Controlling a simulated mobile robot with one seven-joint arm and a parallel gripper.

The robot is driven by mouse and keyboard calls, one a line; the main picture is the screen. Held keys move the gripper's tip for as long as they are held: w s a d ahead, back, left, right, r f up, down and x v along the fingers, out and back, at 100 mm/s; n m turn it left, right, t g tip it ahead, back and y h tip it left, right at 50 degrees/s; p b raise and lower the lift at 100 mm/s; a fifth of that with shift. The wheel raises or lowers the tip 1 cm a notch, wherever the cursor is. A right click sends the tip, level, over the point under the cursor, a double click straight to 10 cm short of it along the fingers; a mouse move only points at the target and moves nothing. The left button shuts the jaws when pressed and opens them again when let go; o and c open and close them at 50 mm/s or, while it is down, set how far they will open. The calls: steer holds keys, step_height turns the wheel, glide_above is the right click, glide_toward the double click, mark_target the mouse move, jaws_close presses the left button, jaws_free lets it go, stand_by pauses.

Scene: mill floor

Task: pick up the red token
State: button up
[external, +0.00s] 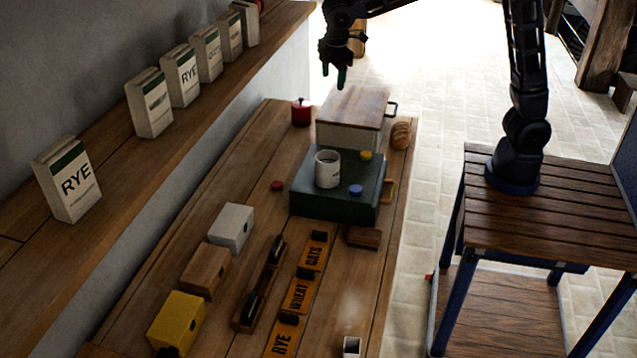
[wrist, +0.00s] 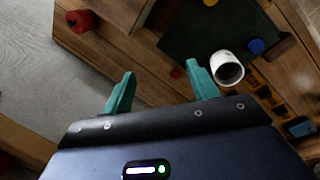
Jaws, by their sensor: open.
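The red token (external: 277,185) lies flat on the wooden workbench, just left of the dark green box. It also shows in the wrist view (wrist: 176,73), small and beyond the fingers, near the inner side of the right finger. My gripper (external: 333,73) is open and empty, held high above the far end of the bench, well away from the token. Its two green fingers stand apart in the wrist view (wrist: 159,70).
The green box (external: 335,207) bears a white mug (external: 327,168), a blue token (external: 355,190) and a yellow token (external: 366,155). A red pot (external: 301,112) and a wood-lidded box (external: 352,106) stand behind. Small boxes and labelled bins fill the near bench. Bench left of the token is clear.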

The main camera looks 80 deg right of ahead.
steer(key=w+a+f+n, duration=0.2)
steer(key=w+a+f, duration=0.5)
steer(key=n+g+h, duration=0.2)
steer(key=n, duration=0.1)
glide_above(277, 184)
steer(key=a, duration=0.3)
step_height(277, 184, down, 22)
steer(key=shift+w+f, duration=0.1)
steer(key=shift+x, duration=2.6)
steer(key=shift+w+d, duration=0.15)
steer(key=shift+w, duration=0.05)
steer(key=c, duration=1.1)
